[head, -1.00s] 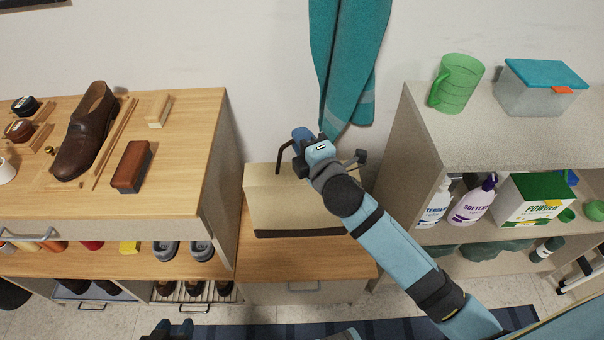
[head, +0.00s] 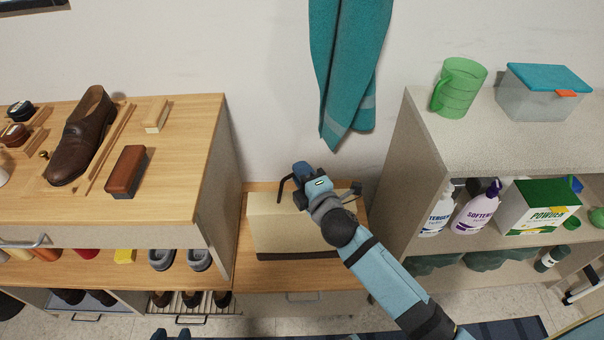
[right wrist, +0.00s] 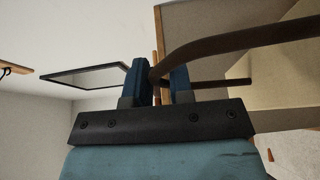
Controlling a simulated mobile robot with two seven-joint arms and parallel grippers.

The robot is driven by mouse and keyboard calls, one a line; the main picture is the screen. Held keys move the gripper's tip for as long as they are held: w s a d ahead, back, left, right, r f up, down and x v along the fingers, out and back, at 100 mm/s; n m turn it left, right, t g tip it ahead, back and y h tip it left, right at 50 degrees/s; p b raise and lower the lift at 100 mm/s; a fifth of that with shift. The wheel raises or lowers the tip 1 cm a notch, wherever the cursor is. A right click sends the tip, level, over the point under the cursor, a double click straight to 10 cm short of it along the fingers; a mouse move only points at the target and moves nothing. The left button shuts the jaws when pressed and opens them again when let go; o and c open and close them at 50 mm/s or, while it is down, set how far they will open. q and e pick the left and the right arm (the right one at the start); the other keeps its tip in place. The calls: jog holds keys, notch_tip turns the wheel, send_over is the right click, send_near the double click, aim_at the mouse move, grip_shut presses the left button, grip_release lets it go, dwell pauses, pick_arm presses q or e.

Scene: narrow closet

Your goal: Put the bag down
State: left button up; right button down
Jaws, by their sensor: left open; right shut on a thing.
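The bag (head: 285,232) is beige with a dark bottom edge and a dark brown handle. In the head view it is upright over the low wooden bench (head: 262,275) between the two cabinets. I cannot tell whether its base touches the bench top. My right gripper (head: 303,174) is above the bag, shut on its handle. In the right wrist view the brown handle (right wrist: 215,36) passes between the blue fingers of this gripper (right wrist: 158,84). My left gripper (head: 172,335) shows only its open fingertips at the bottom edge, away from the bag.
A wooden shoe cabinet (head: 190,190) stands close on the left, with a brown shoe (head: 82,140) and brushes. A grey shelf (head: 415,150) with bottles and boxes stands on the right. A teal towel (head: 348,70) hangs on the wall behind.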

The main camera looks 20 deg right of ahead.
jog(key=c, duration=1.2)
grip_release()
jog(key=shift+o, duration=0.9)
